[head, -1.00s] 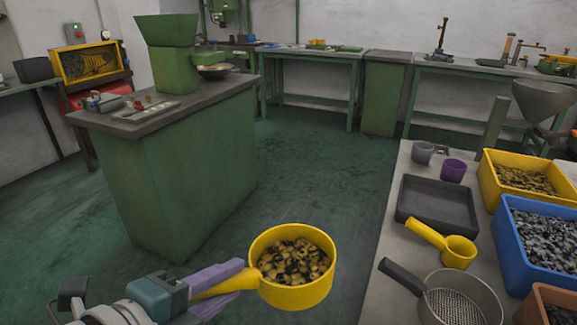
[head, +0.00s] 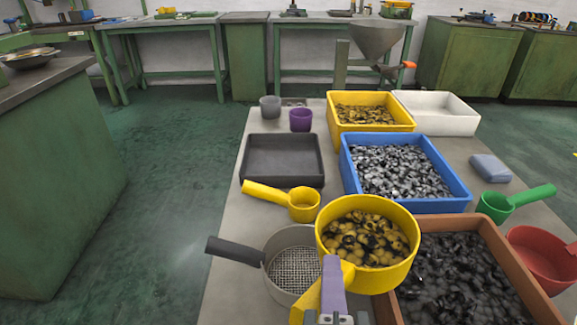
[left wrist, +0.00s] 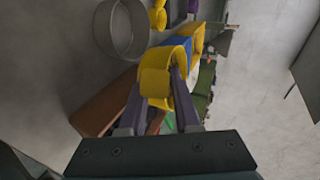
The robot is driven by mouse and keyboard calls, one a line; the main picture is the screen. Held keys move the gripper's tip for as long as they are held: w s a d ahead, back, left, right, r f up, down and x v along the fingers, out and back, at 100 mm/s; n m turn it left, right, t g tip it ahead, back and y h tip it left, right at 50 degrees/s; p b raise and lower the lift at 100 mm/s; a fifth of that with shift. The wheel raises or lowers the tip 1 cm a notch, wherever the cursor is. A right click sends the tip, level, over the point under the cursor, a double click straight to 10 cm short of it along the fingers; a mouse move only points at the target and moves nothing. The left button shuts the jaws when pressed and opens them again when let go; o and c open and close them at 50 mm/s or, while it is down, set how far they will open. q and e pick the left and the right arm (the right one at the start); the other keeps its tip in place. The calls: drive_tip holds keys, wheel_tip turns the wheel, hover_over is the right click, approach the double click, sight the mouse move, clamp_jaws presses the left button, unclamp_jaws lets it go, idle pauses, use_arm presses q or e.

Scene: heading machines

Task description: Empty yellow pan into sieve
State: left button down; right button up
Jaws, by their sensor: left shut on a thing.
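The yellow pan (head: 368,276) is full of small brass-and-black parts (head: 365,238). My left gripper (head: 333,290) is shut on its handle and holds it level above the table. The handle also shows between the fingers in the left wrist view (left wrist: 160,88). The sieve (head: 295,268) is a grey round pan with a mesh bottom and a dark handle pointing left. It stands on the table just left of the pan, and the pan's rim covers part of its right side. The sieve also shows in the left wrist view (left wrist: 122,32). My right gripper is not in view.
A small yellow scoop (head: 302,203) lies behind the sieve, near a dark tray (head: 283,182). A brown crate (head: 525,290) of dark parts is at the right, with a blue crate (head: 455,188) and yellow crate (head: 400,115) behind. A red scoop (head: 545,260) lies far right.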

use_arm(q)
drive_tip(key=shift+w+a+f+n+g+h+p, duration=0.1)
drive_tip(key=shift+a+f+n+g+h+p, duration=0.25)
drive_tip(key=shift+f+n+g+h+p, duration=0.2)
drive_tip(key=shift+w+a+r+n+g+h+p, duration=0.25)
drive_tip(key=shift+n+g+h+p, duration=0.25)
drive_tip(key=shift+p, duration=0.35)
use_arm(e)
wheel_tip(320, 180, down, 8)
drive_tip(key=b, duration=1)
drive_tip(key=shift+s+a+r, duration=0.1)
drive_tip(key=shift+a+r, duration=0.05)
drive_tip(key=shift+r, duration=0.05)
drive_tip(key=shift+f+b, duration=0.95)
drive_tip(key=shift+b, duration=0.2)
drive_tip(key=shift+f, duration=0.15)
use_arm(q)
drive_tip(key=w+a+f+n+g+h, duration=0.2)
drive_tip(key=w+a+n+g+h, duration=0.1)
drive_tip(key=a+n+g+h, duration=0.1)
drive_tip(key=a+n+h, duration=0.1)
drive_tip(key=n+h, duration=0.1)
drive_tip(key=h, duration=0.1)
drive_tip(key=shift+f, duration=0.4)
